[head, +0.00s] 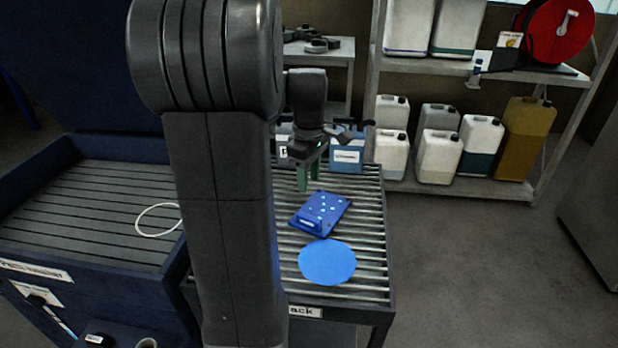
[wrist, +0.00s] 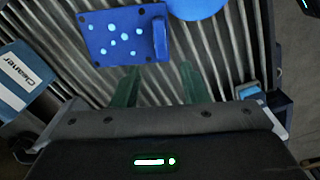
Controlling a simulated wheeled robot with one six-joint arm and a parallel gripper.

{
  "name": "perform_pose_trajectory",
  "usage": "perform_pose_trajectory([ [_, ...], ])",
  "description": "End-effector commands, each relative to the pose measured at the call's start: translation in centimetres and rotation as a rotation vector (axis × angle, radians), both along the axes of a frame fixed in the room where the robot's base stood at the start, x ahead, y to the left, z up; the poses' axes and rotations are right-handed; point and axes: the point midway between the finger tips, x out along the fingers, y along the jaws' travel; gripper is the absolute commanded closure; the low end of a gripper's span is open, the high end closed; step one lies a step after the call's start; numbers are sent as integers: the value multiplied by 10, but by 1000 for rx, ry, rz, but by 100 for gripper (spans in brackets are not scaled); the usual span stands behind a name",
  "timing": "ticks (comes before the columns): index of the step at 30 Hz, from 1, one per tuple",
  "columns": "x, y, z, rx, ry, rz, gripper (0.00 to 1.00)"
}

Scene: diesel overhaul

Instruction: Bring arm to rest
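My gripper (head: 309,180) hangs over the far part of the roller table (head: 375,225), fingers pointing down. Its two green fingers stand apart with nothing between them; they also show in the wrist view (wrist: 158,82). My dark arm column stands upright across the left middle of the head view and hides part of the table. A blue block with pale spots (head: 329,208) lies on the rollers just nearer than my fingers. It also shows at the top of the wrist view (wrist: 127,33), beyond the fingertips.
A flat blue disc (head: 327,262) lies on the nearer rollers. Blue containers (head: 347,157) stand at the table's far end. A dark blue parts washer (head: 75,262) with a white ring (head: 158,219) is at left. A shelf (head: 455,196) with jugs stands behind. Floor at right is clear.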

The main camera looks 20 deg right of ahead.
Motion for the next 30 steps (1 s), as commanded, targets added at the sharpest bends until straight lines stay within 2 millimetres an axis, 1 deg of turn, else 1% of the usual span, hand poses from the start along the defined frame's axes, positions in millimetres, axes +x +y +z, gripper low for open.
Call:
perform_pose_trajectory([
  [4, 0, 0, -4, 1, 2, 0, 60],
  [8, 0, 0, -17, 1, 3, 0, 60],
  [11, 0, 0, -34, 2, 5, 0, 60],
  [25, -1, 0, -128, 2, 4, 0, 60],
  [27, 1, -1, -109, -2, -6, 0, 60],
  [30, 1, 0, -97, -1, -3, 0, 60],
])
